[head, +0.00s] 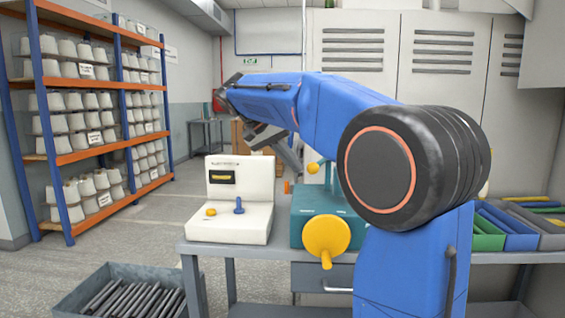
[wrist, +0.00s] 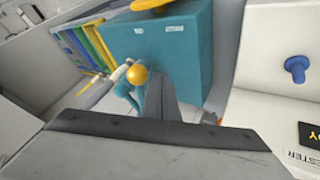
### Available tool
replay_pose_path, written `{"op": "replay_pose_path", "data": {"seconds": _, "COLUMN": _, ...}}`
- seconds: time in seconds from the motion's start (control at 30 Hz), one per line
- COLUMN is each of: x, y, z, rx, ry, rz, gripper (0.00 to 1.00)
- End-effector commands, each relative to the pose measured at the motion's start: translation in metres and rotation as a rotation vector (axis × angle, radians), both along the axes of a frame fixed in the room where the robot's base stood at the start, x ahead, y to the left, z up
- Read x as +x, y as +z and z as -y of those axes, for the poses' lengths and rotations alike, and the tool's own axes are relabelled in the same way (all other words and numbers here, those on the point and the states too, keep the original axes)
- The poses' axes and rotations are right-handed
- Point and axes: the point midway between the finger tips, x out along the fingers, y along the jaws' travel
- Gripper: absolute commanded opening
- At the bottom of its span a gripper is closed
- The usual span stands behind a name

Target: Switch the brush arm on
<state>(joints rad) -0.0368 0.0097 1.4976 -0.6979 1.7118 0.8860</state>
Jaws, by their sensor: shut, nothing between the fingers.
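A teal machine (head: 300,230) stands on the bench with a large yellow handwheel (head: 326,236) on its front. A yellow ball knob (head: 313,168) shows just above the machine, partly close to my arm. In the wrist view the yellow ball (wrist: 137,75) tops a short teal lever (wrist: 124,90) beside the teal machine body (wrist: 175,50). I cannot tell from a label which part is the brush arm. My gripper (wrist: 165,82) is shut and empty, its fingers just right of the ball in the wrist view. Whether they touch is unclear.
Coloured bins (head: 505,240) sit at the right of the bench. A crate of dark rods (head: 120,285) is on the floor at left.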

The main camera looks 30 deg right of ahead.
Motion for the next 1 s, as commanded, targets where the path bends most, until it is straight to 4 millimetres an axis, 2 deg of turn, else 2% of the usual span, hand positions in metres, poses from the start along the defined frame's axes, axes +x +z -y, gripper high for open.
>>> {"op": "replay_pose_path", "data": {"seconds": 0.13, "x": -0.005, "y": 0.002, "z": 0.006, "rx": 0.000, "ry": 0.000, "rz": 0.000, "gripper": 0.00}}
{"op": "replay_pose_path", "data": {"seconds": 0.67, "x": -0.010, "y": 0.003, "z": 0.007, "rx": 0.000, "ry": 0.016, "rz": 0.002, "gripper": 0.00}}
{"op": "replay_pose_path", "data": {"seconds": 1.0, "x": -0.039, "y": 0.003, "z": 0.023, "rx": -0.001, "ry": 0.166, "rz": 0.003, "gripper": 0.00}}
